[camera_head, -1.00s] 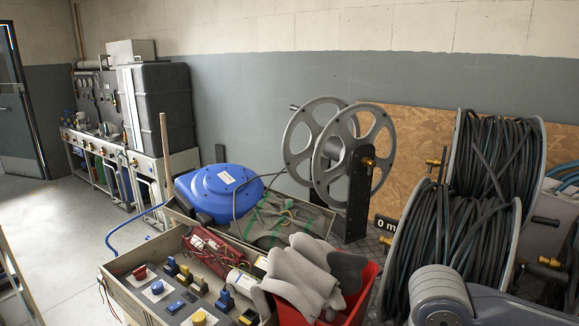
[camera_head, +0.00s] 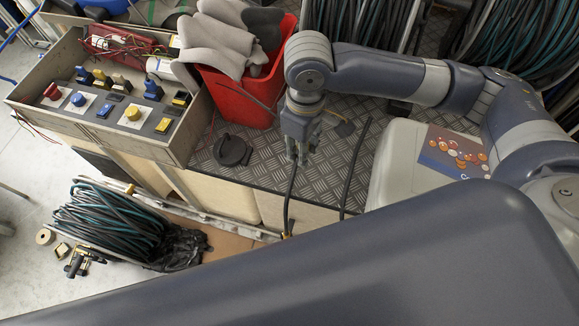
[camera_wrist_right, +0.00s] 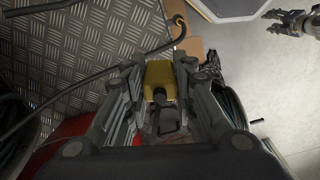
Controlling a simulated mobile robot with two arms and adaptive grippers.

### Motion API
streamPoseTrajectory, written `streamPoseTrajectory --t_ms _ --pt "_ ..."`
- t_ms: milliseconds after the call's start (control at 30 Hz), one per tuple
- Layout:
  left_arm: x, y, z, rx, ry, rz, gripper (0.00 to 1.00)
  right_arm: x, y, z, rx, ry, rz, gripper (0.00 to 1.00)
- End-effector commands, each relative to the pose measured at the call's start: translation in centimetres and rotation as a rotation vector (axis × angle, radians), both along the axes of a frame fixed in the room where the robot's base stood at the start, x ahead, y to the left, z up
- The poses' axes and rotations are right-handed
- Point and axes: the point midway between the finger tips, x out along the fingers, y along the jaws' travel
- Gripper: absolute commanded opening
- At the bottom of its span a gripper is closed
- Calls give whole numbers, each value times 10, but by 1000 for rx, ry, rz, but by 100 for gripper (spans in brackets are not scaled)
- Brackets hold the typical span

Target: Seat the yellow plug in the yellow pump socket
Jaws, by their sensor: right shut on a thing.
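The yellow plug (camera_wrist_right: 160,78) is a small yellow block with a dark rear part, between the two fingers of my right gripper (camera_wrist_right: 158,72) in the right wrist view. The gripper is shut on it. In the head view my right gripper (camera_head: 302,156) points down over the metal tread plate, and I cannot make out the plug there. My left gripper (camera_wrist_right: 272,21) shows small at the top right of the wrist view; its opening is unclear.
A red bin (camera_head: 241,98) of grey gloves stands left of my right gripper. A wooden control box (camera_head: 105,138) with coloured buttons is further left.

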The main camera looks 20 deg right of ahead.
Motion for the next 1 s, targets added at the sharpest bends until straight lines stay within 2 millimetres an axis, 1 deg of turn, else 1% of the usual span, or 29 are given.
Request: streamPoseTrajectory --t_ms 33,267,400,600,700,800,1000 --pt "0 0 0 0 0 0 44 -2 9 -10 3 6 83 0" --pt "0 0 0 0 0 0 44 -6 43 -52 6 5 499 0" --pt "0 -1 0 -1 0 0 44 -14 64 -76 6 6 750 0" --pt "0 -1 0 -1 0 0 44 -28 95 -107 8 4 1094 0" --pt "0 -1 0 -1 0 0 44 -34 107 -118 8 2 1232 0" --pt "0 -1 0 -1 0 0 44 -39 116 -126 7 1 1333 0" --pt "0 -1 0 -1 0 1 44 -43 123 -132 5 -1 1428 0"
